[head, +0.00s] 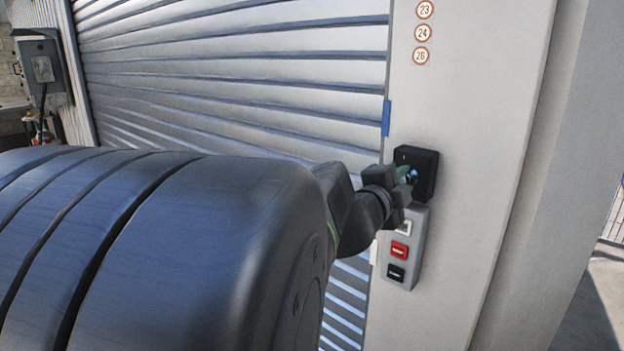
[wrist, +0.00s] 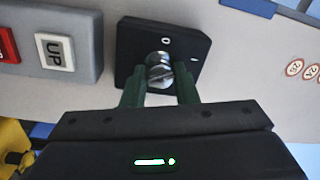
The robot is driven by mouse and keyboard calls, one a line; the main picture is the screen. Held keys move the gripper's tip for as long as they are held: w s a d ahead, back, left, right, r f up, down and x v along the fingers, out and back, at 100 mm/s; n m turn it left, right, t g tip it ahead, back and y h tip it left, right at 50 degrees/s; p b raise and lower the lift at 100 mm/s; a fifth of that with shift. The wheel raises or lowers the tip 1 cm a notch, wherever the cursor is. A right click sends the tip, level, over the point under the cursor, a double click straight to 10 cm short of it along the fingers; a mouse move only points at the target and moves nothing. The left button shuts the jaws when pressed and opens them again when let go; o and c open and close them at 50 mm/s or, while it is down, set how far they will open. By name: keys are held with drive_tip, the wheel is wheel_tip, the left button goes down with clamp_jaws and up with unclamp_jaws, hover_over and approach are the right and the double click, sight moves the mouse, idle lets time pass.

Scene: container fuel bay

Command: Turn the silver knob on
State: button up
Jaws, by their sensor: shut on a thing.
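The silver knob (wrist: 160,74) sits on a black switch plate (wrist: 190,50) in the wrist view. The plate bears a white "0" mark and a white line mark. My gripper (wrist: 160,90) has its two green fingers on either side of the knob and is shut on it. In the head view the black plate (head: 426,165) is fixed to a pale post, and my gripper (head: 409,174) reaches it from the left. There the knob is mostly hidden by my gripper. I cannot tell exactly which mark the knob points to.
A ribbed roller shutter (head: 240,75) stands left of the pale post (head: 480,120). Round number stickers (head: 422,33) are higher up.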

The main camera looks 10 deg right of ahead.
drive_tip(key=shift+f, duration=0.1)
drive_tip(key=o, duration=1)
drive_tip(key=shift+s+a, duration=0.1)
drive_tip(key=p+v, duration=0.1)
drive_tip(key=v, duration=0.6)
drive_tip(key=shift+a, duration=0.1)
drive_tip(key=b+x, duration=0.1)
drive_tip(key=x, duration=0.6)
drive_tip(key=shift+d, duration=0.3)
drive_tip(key=shift+a+n, duration=0.1)
drive_tip(key=shift+n, duration=0.4)
